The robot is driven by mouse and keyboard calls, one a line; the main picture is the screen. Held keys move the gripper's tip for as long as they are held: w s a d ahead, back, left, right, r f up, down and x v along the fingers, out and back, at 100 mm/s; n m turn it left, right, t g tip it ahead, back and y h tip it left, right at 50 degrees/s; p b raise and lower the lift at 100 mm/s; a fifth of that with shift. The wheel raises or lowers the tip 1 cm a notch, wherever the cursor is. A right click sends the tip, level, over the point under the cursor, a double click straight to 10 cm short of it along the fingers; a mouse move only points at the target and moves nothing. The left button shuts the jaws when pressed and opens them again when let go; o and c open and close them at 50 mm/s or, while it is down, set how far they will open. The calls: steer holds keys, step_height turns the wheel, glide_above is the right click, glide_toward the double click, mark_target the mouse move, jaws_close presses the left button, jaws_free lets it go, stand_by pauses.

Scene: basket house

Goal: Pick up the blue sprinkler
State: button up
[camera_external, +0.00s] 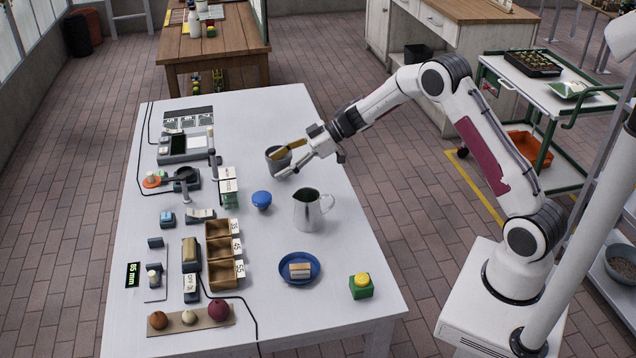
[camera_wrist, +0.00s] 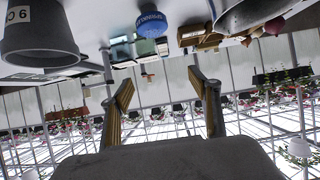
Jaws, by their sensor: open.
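The blue sprinkler (camera_external: 261,200) is a small round blue piece standing on the white table, left of the metal jug. It also shows at the top middle of the wrist view (camera_wrist: 151,24), with white lettering on it. My gripper (camera_external: 284,162) is open and empty, level with the grey pot at the table's right side. It is behind the sprinkler and to its right, apart from it. In the wrist view both fingers (camera_wrist: 160,82) are spread with nothing between them.
The grey pot (camera_wrist: 40,38) is close beside my fingers. The metal jug (camera_external: 308,212) stands right of the sprinkler. Wooden bins (camera_external: 222,250) and green-and-white boxes (camera_external: 228,187) are to its left. A blue dish (camera_external: 284,272) and a green block (camera_external: 361,290) are nearer the front.

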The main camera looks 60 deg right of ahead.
steer(key=shift+f, duration=0.15)
glide_toward(268, 194)
steer(key=x, duration=0.5)
steer(key=shift+f, duration=0.1)
steer(key=shift+w+a, duration=0.2)
steer(key=shift+w+a+f, duration=0.1)
steer(key=shift+w+f, duration=0.05)
steer(key=shift+x, duration=3.15)
steer(key=c, duration=1.2)
